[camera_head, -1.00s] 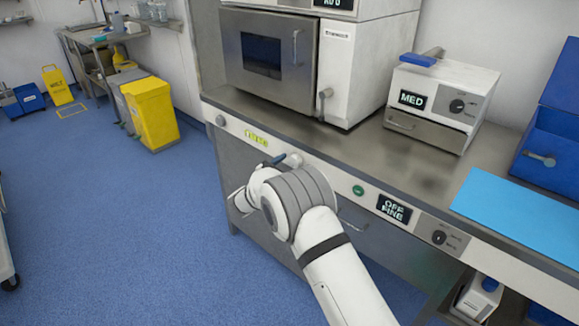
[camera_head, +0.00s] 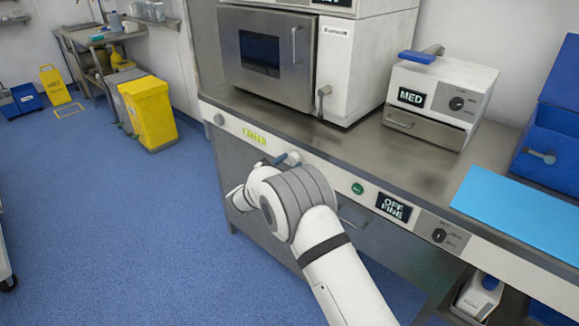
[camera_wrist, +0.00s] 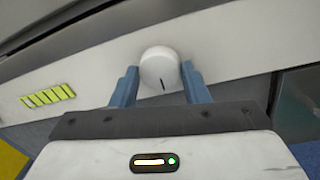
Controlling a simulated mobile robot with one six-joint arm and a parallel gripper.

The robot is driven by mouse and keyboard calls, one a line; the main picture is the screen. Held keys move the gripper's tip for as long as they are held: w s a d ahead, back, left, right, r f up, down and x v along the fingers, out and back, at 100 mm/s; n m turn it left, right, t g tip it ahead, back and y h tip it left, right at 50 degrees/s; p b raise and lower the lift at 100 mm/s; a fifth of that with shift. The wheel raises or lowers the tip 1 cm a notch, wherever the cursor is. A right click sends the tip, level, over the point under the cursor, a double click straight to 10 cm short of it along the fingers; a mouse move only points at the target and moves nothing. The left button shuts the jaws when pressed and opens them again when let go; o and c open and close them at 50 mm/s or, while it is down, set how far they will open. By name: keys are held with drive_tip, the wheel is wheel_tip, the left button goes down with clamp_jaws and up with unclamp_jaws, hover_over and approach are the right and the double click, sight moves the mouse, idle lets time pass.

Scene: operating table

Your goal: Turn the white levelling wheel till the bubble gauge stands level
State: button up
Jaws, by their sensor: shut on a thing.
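The white levelling wheel (camera_wrist: 160,69) is a round knob with a short dark mark, on the table's white front rail. In the wrist view my gripper (camera_wrist: 158,80) has its two blue fingers on either side of the wheel, shut on it. In the head view my arm hides most of the wheel; a blue finger shows by the rail, and my gripper is largely hidden. The bubble gauge (camera_wrist: 48,95) is a yellow-green strip with dark divisions, left of the wheel. It also shows in the head view (camera_head: 254,136), too small to read the bubble.
A green button (camera_head: 357,188), an "OFF FINE" display (camera_head: 393,207) and a dark knob (camera_head: 439,235) sit further right on the rail. A steel oven (camera_head: 266,58), a "MED" box (camera_head: 440,98) and a blue mat (camera_head: 520,220) are on the tabletop. Floor at left is open.

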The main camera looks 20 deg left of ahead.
drive_tip(key=m+b, duration=0.1)
drive_tip(key=b, duration=0.2)
drive_tip(key=f+m+b, duration=0.1)
drive_tip(key=m+b, duration=0.1)
drive_tip(key=b, duration=0.1)
drive_tip(key=shift+m+b, duration=0.3)
drive_tip(key=shift+b, duration=0.05)
drive_tip(key=m+b, duration=0.6)
drive_tip(key=b, duration=0.4)
drive_tip(key=shift+f+m+h+b, duration=0.1)
drive_tip(key=shift+m+h+b, duration=0.25)
drive_tip(key=shift+m+h, duration=0.05)
drive_tip(key=m+b, duration=0.5)
drive_tip(key=b, duration=0.3)
drive_tip(key=shift+m+h, duration=0.3)
drive_tip(key=shift+m, duration=0.1)
drive_tip(key=m+b, duration=0.4)
drive_tip(key=shift+a+r, duration=0.1)
drive_tip(key=shift+r, duration=0.15)
drive_tip(key=shift+m, duration=0.3)
drive_tip(key=o, duration=1)
drive_tip(key=shift+r, duration=0.2)
drive_tip(key=shift+c, duration=0.2)
